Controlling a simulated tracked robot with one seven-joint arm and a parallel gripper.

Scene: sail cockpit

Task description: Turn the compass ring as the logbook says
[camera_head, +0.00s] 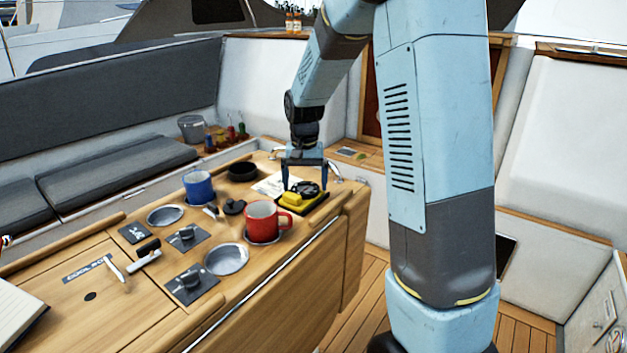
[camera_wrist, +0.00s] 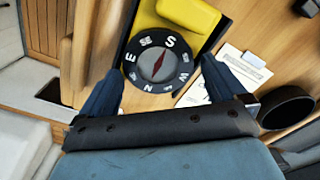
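The compass has a yellow body (camera_head: 290,199) and stands on a dark base near the table's far right edge. In the wrist view its black ring (camera_wrist: 172,42) bears white letters, with S toward the top, E left, W right and N at the bottom. A red needle (camera_wrist: 152,68) lies diagonally at the centre. My gripper (camera_head: 304,185) is open, pointing down over the compass. In the wrist view its fingers (camera_wrist: 160,70) stand either side of the ring; I cannot tell if they touch it. An open book (camera_head: 14,312), possibly the logbook, is cut off at the lower left, its writing unreadable.
Printed papers (camera_wrist: 232,72) lie beside the compass. A red mug (camera_head: 264,222), a blue mug (camera_head: 198,187) and a dark round bowl (camera_head: 242,171) stand nearby. Winch handles and metal dishes (camera_head: 226,260) fill the table's middle. A raised wooden rim edges the table.

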